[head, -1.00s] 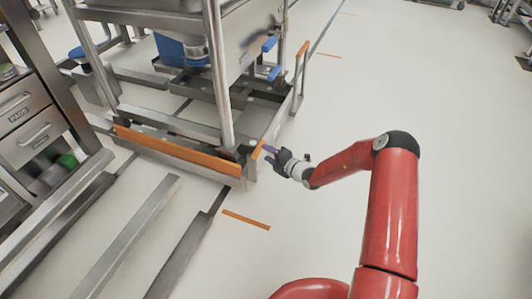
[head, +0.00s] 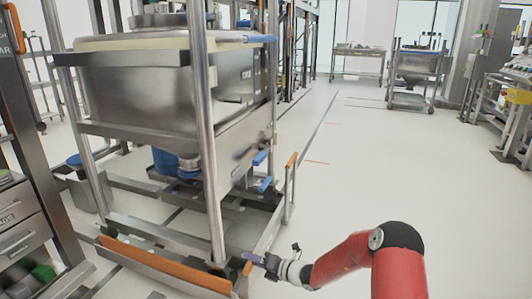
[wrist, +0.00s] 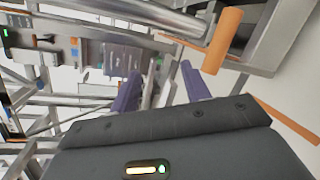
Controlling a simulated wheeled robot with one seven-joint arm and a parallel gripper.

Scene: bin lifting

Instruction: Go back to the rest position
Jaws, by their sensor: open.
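My gripper (head: 252,258) is at the lower middle of the head view, at the end of my red arm. It is beside the front right corner of the steel bin frame, near a short orange-topped post. In the wrist view my gripper (wrist: 157,88) shows two purple fingers spread apart with nothing between them. An orange handle (wrist: 224,40) stands to the right of the fingers. I cannot tell from the head view whether the fingers touch the frame.
The large steel bin (head: 150,90) sits in its frame, with an orange bar (head: 165,262) along the front base. A drawer cabinet (head: 22,235) stands at the left. The floor (head: 370,170) to the right is clear. Another bin stand (head: 415,75) is far back.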

